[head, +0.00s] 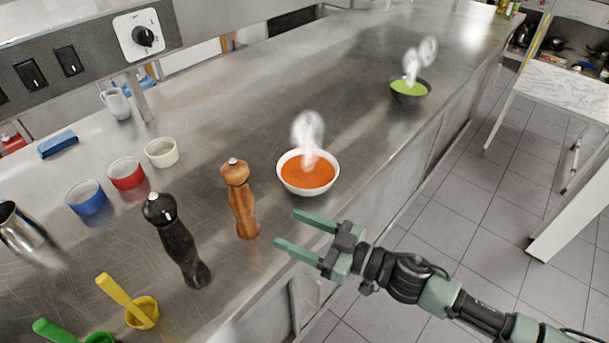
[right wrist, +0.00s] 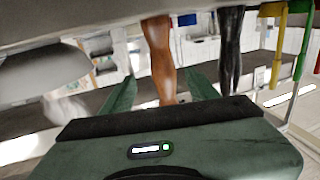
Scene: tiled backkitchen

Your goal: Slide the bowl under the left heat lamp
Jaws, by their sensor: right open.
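A white bowl of orange soup (head: 308,189), steaming, stands upright on the steel counter near its front edge. A dark bowl of green soup (head: 410,97), also steaming, stands farther back to the right. My right gripper (head: 287,228) is open and empty, just in front of the white bowl, its fingers pointing left toward the wooden mill. The two fingers also show in the right wrist view (right wrist: 160,90), with nothing held between them. I cannot make out a heat lamp. My left gripper is not in view.
A wooden mill (head: 240,200) and a black mill (head: 176,240) stand left of the white bowl. Ramekins, including a white one (head: 161,152), stand behind them. A switch panel (head: 85,55) is at upper left. The counter (head: 300,85) behind the white bowl is clear.

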